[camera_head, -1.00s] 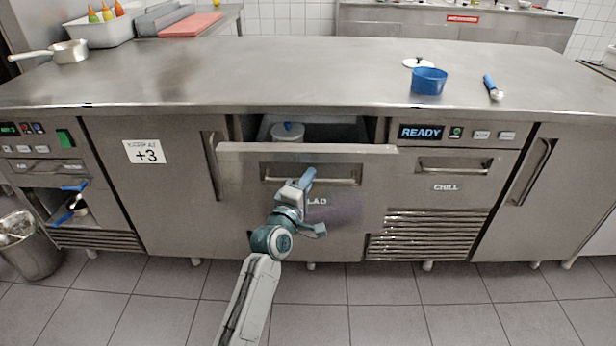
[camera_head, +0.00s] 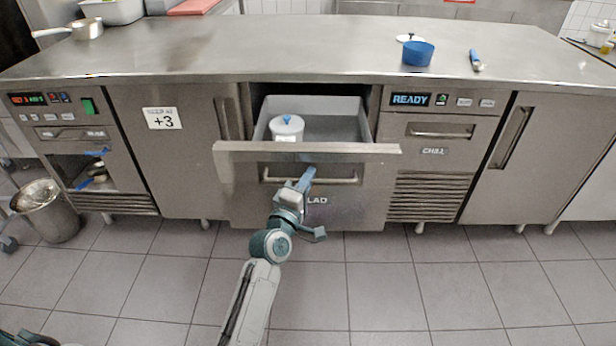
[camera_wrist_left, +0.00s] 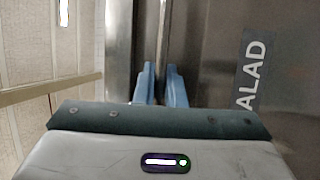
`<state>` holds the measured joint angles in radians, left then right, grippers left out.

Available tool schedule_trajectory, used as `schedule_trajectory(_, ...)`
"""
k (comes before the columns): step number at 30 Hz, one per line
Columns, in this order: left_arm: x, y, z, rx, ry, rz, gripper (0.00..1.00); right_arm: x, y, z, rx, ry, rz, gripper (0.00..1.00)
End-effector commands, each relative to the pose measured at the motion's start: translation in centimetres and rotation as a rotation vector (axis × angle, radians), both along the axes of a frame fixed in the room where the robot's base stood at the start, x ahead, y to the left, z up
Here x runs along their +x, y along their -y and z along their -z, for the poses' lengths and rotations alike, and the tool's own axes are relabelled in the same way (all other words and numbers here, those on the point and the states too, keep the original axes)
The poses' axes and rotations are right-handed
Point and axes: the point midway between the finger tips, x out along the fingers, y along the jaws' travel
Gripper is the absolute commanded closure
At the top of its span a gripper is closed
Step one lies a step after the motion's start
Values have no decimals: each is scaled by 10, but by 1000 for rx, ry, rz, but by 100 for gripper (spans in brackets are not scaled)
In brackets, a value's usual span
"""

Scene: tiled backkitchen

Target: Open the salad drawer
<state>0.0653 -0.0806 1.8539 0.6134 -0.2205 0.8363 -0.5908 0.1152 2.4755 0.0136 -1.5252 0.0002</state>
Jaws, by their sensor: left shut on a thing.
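The salad drawer (camera_head: 345,205) stands pulled well out of the counter front, with its grey tray (camera_head: 345,125) showing open from above. A white lidded tub with a blue knob (camera_head: 287,128) sits inside at the left. The drawer's bar handle (camera_head: 335,181) runs across its front, above the partly hidden label. My left gripper (camera_head: 307,178) is shut on the handle left of its middle. In the left wrist view its blue fingers (camera_wrist_left: 161,88) close around the upright-looking bar, beside the "ALAD" lettering. My right gripper is not in view.
The steel worktop (camera_head: 270,50) carries a blue bowl (camera_head: 418,53), a white lid and a blue-handled tool (camera_head: 475,60). A chill drawer (camera_head: 440,132) is to the right. A bin (camera_head: 48,210) stands at left. The tiled floor in front is clear.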

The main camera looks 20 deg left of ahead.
Motion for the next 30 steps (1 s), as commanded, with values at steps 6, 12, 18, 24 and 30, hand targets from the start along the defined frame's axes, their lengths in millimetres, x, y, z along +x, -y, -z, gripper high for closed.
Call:
schedule_trajectory(6,-1,0,0,0,1,-1,100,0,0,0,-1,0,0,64)
schedule_trajectory(12,0,0,0,0,1,-1,84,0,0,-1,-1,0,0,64)
schedule_trajectory(18,0,0,0,0,1,-1,68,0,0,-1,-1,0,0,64)
schedule_trajectory(24,-2,0,1,0,0,0,68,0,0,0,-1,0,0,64)
schedule_trajectory(30,-27,-3,6,0,-1,-1,68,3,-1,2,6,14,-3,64)
